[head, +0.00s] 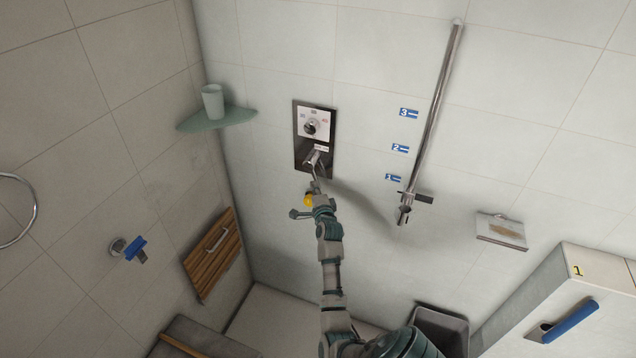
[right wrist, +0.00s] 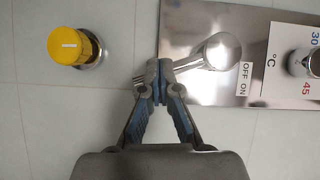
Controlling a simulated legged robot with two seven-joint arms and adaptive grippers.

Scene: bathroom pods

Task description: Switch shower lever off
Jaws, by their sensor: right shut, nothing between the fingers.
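The shower lever (head: 313,158) is a chrome handle on the lower part of a dark reflective panel (head: 301,170) on the tiled wall. The right wrist view shows the lever (right wrist: 214,53) beside an OFF/ON label (right wrist: 244,78), on the shiny panel (right wrist: 210,92). My right gripper (head: 316,187) is just below the lever. Its fingers (right wrist: 160,84) are shut and empty, with their tips close to the lever's free end at the panel's edge. I cannot tell whether they touch. My left gripper is not in view.
A yellow knob (right wrist: 72,46) sits on the wall beside the fingers. A temperature dial (head: 311,126) is above the lever. A corner shelf (head: 222,119) holds a cup (head: 212,102) at left. A vertical shower rail (head: 436,105) stands at right.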

